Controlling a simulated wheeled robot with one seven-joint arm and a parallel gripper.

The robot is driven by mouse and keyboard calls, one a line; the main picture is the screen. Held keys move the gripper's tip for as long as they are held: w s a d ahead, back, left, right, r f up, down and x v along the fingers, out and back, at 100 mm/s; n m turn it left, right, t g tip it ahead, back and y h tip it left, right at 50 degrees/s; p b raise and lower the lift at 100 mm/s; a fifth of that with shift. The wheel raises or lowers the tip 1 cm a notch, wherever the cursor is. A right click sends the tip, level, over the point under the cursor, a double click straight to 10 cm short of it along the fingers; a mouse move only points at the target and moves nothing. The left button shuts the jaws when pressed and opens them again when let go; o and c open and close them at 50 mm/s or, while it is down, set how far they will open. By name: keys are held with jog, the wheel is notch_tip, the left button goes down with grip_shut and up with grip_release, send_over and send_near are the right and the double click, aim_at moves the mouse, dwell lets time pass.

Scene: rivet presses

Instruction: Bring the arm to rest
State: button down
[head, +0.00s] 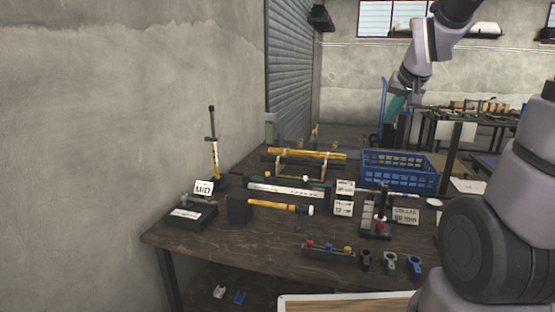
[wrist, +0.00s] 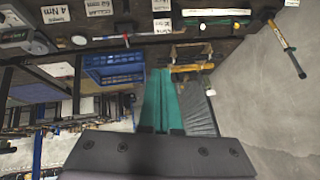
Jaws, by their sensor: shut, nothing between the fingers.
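My gripper (head: 395,107) is raised in the air at the upper right of the head view, above and behind the workbench. Its teal fingers point down there. In the wrist view the two teal fingers (wrist: 162,100) lie side by side, shut, with nothing held. The arm is bent, with its upper links at the top right of the head view. The wooden workbench (head: 265,240) is below, and the fingers are apart from everything on it. The wrist view shows the bench upside down along its top.
A blue crate (head: 398,182) stands at the bench's back right. A small press-like stand (head: 375,222), a yellow-handled hammer (head: 270,205), a MID sign (head: 203,188) and several tool holders occupy the top. A concrete wall (head: 120,110) is at left, a grey shutter (head: 293,75) behind.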

jog(key=s+a+r+y, duration=0.1)
jog(key=s+a+r, duration=0.1)
jog(key=s, duration=0.7)
jog(key=s+a+r+y, duration=0.1)
jog(key=s+a+r, duration=0.2)
jog(key=s, duration=0.7)
jog(key=shift+a+r+g, duration=0.25)
jog(key=shift+a+g, duration=0.15)
jog(key=shift+a, duration=0.05)
